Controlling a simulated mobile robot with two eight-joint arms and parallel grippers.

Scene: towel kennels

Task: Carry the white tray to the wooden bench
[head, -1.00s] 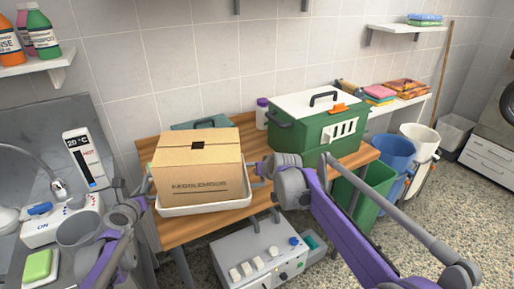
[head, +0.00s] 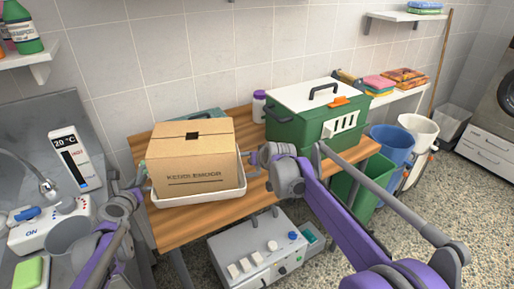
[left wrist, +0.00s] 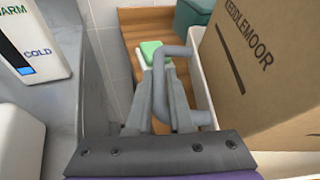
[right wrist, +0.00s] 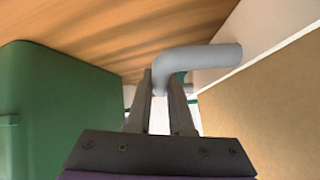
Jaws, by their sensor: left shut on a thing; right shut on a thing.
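The white tray (head: 200,200) is over the left part of the wooden bench (head: 183,230), with a cardboard box (head: 190,165) standing upright in it. Whether the tray touches the bench top is hard to tell. My left gripper (head: 141,190) is shut on the tray's grey left handle (left wrist: 160,85). My right gripper (head: 256,160) is at the tray's right side, shut on its grey handle (right wrist: 205,58). The tray also shows in the left wrist view (left wrist: 203,95). The box hides most of the tray's inside.
A green crate with a white lid (head: 316,95) stands on the bench's right half. A teal item (head: 205,115) is behind the box, and a small green-topped block (left wrist: 152,50) lies left of the tray. A grey machine (head: 255,250) stands below the front edge.

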